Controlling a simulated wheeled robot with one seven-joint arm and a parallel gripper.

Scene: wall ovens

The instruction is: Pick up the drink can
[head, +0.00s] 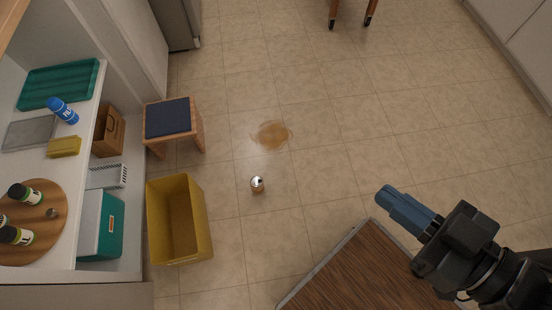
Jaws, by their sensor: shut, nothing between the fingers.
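A small drink can (257,184) with a shiny silver top stands on the tiled floor in the middle of the head view, just right of the yellow bin. A brown wet stain (272,135) lies on the floor beyond it. My gripper (383,194) is at the lower right, its blue fingers shut and empty. It is well to the right of the can and apart from it.
A yellow bin (204,215) and a stool with a blue seat (168,118) stand left of the can. A wooden-topped table (365,270) lies at the bottom, under my arm. Shelving at left holds a blue spray can (63,110) and jars.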

